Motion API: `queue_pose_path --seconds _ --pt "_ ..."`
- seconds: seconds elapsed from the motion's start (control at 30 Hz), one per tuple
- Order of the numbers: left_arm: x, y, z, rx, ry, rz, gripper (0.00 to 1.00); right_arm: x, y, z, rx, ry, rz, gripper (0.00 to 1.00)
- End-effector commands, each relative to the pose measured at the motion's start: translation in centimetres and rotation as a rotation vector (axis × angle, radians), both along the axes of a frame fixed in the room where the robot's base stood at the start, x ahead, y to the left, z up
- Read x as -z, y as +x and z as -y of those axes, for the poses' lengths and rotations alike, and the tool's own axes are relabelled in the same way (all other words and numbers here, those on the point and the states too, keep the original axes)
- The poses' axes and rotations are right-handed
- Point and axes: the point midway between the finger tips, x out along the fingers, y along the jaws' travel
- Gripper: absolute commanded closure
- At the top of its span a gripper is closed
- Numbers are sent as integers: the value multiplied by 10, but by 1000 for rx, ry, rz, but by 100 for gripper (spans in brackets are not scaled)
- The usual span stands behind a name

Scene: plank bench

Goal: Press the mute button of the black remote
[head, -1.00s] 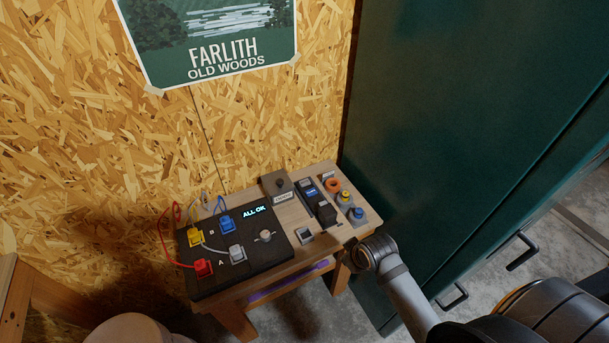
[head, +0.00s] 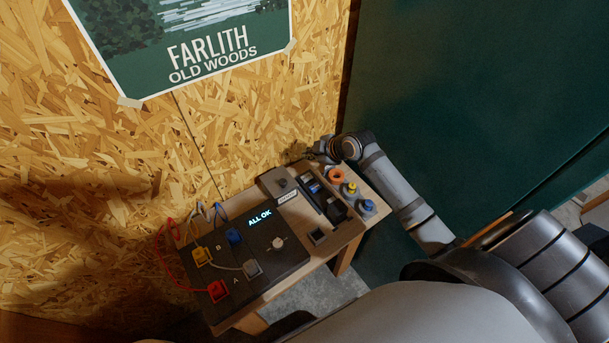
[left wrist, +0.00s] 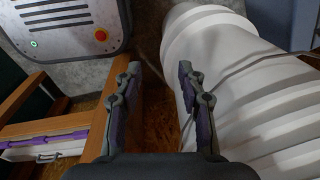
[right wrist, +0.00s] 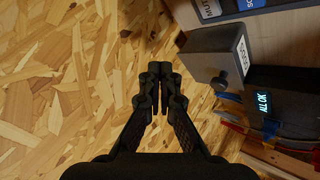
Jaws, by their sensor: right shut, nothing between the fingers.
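On the bench in the head view, a dark slab with blue markings (head: 311,187) lies between a grey box and several coloured knobs; it looks like the black remote. My right gripper (head: 317,153) is beyond the slab, by the bench's back edge and the wall. In the right wrist view its fingers (right wrist: 160,75) are together and empty, apart from the grey box. My left gripper (left wrist: 155,85) is open and empty in the left wrist view, away from the slab.
The grey box (head: 273,181) with a dark knob stands left of the slab. A black panel (head: 292,256) with cables and an "ALL OK" display fills the bench's left. Orange, yellow and blue knobs (head: 351,189) stand right. The chipboard wall (head: 120,160) rises behind.

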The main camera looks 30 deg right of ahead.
Motion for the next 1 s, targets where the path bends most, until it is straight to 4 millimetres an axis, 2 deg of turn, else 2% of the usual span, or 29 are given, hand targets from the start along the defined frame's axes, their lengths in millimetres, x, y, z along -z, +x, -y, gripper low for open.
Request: queue_pose_path --seconds 0.13,0.27,0.47,0.8,1.0 --pt "1 0 3 -1 -4 0 60 1 0 0 0 1 -1 100" --pt "6 9 3 -1 -4 15 60 8 0 0 1 0 -2 100" --pt "25 26 3 1 -3 40 60 31 -1 0 1 1 -2 100" --pt "67 15 1 1 -1 23 60 80 -1 -1 1 1 -3 100" --pt "74 14 0 1 -1 21 60 90 0 -1 1 1 -2 100"
